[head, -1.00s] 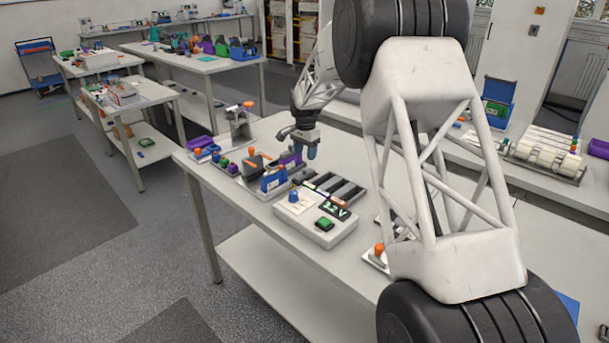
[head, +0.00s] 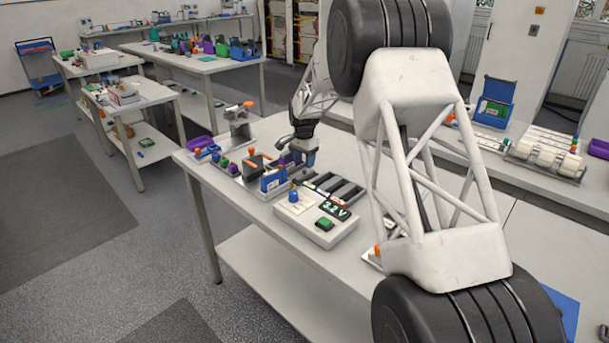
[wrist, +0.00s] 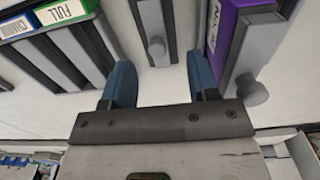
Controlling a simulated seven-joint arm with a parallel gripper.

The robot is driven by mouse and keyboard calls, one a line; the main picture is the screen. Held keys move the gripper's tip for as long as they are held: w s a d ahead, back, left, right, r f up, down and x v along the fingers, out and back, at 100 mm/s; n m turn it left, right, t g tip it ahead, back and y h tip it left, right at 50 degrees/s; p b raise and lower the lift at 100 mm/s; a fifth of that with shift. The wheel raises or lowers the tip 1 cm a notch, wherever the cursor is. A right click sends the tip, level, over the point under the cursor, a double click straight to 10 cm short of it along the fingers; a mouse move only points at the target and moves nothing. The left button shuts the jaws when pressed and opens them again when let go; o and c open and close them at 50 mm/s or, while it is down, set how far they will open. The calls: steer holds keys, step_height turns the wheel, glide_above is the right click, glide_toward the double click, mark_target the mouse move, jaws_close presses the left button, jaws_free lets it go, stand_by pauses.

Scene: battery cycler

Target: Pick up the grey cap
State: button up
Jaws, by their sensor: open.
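My gripper (head: 304,156) is low over the bench, just behind the blue-and-purple holders. In the wrist view its two blue fingers (wrist: 161,84) are apart with nothing between them. A second grey piece with a similar knob (wrist: 252,92) lies beside the purple pack, to the right of the right finger. I cannot tell which of these is the grey cap. The cap cannot be made out in the head view.
A purple pack (wrist: 222,22) is close to the right finger. A metal stand (head: 238,128) is behind left.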

mark_target(305, 169)
stand_by(0.3)
steer(key=shift+s+d+f, duration=0.15)
steer(key=shift+f, duration=2.4)
steer(key=shift+c, duration=0.4)
jaws_close()
steer(key=shift+r, duration=0.15)
step_height(305, 169, up, 10)
steer(key=shift+f, duration=0.15)
